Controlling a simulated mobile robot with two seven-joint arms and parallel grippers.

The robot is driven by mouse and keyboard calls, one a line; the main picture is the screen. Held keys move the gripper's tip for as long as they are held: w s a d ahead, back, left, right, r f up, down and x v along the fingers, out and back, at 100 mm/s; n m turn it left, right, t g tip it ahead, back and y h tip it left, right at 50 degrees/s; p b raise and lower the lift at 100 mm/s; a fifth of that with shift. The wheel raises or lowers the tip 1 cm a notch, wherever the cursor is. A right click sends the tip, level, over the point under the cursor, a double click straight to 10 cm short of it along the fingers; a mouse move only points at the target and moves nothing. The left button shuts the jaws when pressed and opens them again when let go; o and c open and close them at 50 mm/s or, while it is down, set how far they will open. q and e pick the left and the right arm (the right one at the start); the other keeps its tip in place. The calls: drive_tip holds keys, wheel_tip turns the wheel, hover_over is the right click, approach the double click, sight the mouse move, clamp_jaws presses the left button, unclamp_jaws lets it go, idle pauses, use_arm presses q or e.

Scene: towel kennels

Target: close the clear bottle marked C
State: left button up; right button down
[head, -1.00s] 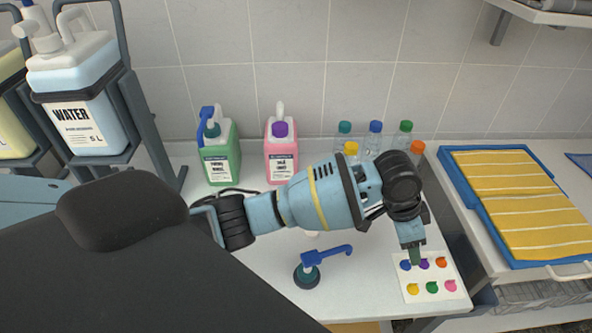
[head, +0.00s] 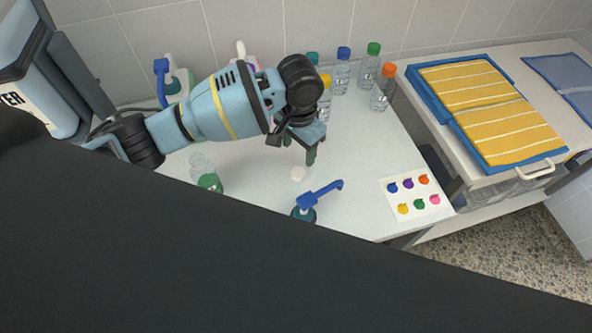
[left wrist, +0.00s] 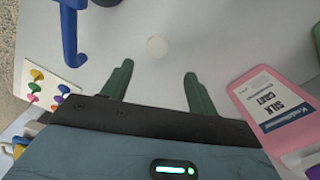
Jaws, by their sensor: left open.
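My left gripper (head: 299,150) is open and empty above the white table, with its fingers pointing down. A small round white cap-like disc (head: 298,173) lies on the table just in front of it. In the left wrist view the disc (left wrist: 157,46) lies beyond the two fingertips (left wrist: 158,70), roughly centred between them. A clear bottle (head: 201,165) stands left of the gripper, with a green part at its near side. Several clear bottles with coloured caps (head: 341,75) stand at the back. I cannot read a C on any bottle. My right gripper is not in view.
A blue pump head (head: 318,195) stands in front of the disc. A card with coloured dots (head: 416,194) lies at the right. A pink jug (left wrist: 275,105) is close beside the gripper. A blue tray of yellow towels (head: 560,151) is farther right.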

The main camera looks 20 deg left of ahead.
sight(299, 171)
use_arm(q)
drive_tip(key=shift+f, duration=1.35)
drive_tip(key=shift+f, duration=0.1)
drive_tip(key=f, duration=0.5)
drive_tip(key=shift+s+d+b, duration=0.15)
drive_tip(key=shift+s+b, duration=0.15)
drive_tip(key=shift+b, duration=0.1)
drive_tip(key=shift+c, duration=0.5)
drive_tip(key=c, duration=0.9)
